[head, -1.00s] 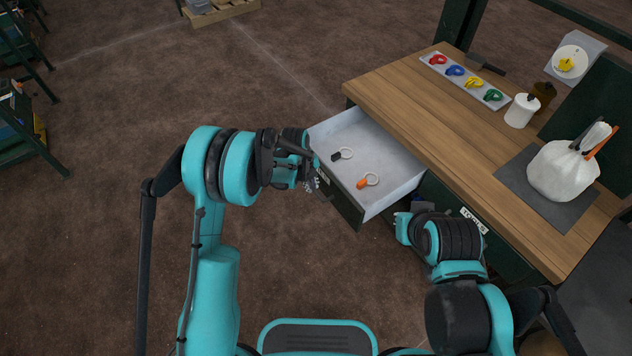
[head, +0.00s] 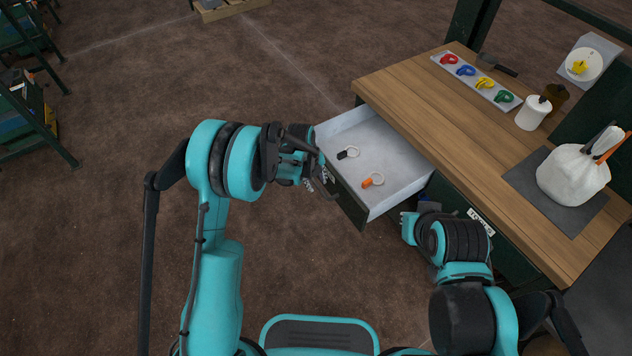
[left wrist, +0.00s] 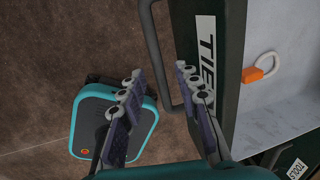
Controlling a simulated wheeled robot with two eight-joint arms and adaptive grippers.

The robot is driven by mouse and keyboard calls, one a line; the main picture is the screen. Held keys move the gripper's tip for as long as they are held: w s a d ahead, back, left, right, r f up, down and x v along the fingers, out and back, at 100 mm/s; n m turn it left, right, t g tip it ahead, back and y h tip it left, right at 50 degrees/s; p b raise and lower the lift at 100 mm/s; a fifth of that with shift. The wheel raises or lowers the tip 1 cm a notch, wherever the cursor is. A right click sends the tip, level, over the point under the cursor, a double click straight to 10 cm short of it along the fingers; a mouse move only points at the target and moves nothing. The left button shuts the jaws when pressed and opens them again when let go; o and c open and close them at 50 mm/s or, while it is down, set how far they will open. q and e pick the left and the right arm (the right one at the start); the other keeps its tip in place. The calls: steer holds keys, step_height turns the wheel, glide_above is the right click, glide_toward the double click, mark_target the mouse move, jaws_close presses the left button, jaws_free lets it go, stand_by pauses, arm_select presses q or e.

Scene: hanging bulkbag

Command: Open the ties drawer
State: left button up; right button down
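The ties drawer (head: 387,190) is pulled well out from under the bench. Inside lie a black-tagged ring (head: 348,153) and an orange-tagged ring (head: 373,180). In the left wrist view its dark front (left wrist: 207,85) bears a partly visible "TIE" label (left wrist: 206,35) and a grey bar handle (left wrist: 151,40). My left gripper (left wrist: 160,75) is at the drawer front with its fingers spread. The handle bar passes between the fingertips in that view; I cannot tell whether they touch it. My right arm is beside the tools drawer (head: 481,221), and its fingers cannot be made out.
The wooden bench (head: 420,100) carries a tray of coloured clips (head: 476,83), a white bottle (head: 533,113) and a white bag (head: 573,174) on a dark mat. Shelving (head: 30,110) stands at the far left. The floor left of the drawer is clear.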

arm_select(q)
step_height(320, 180, up, 11)
steer(key=s+a, duration=0.1)
steer(key=a, duration=0.1)
steer(key=shift+s+r, duration=0.15)
steer(key=shift+s, duration=0.05)
stand_by(0.4)
steer(key=s+a+r+n+t, duration=0.3)
steer(key=s+a+r+n, duration=0.3)
steer(key=s+r+n, duration=0.55)
steer(key=s+a+r+n+t+y, duration=0.1)
steer(key=s+a+n+t, duration=0.2)
steer(key=s+n, duration=0.9)
steer(key=a+n, duration=0.3)
steer(key=n, duration=0.2)
steer(key=shift+s+y, duration=0.15)
steer(key=shift+y, duration=0.25)
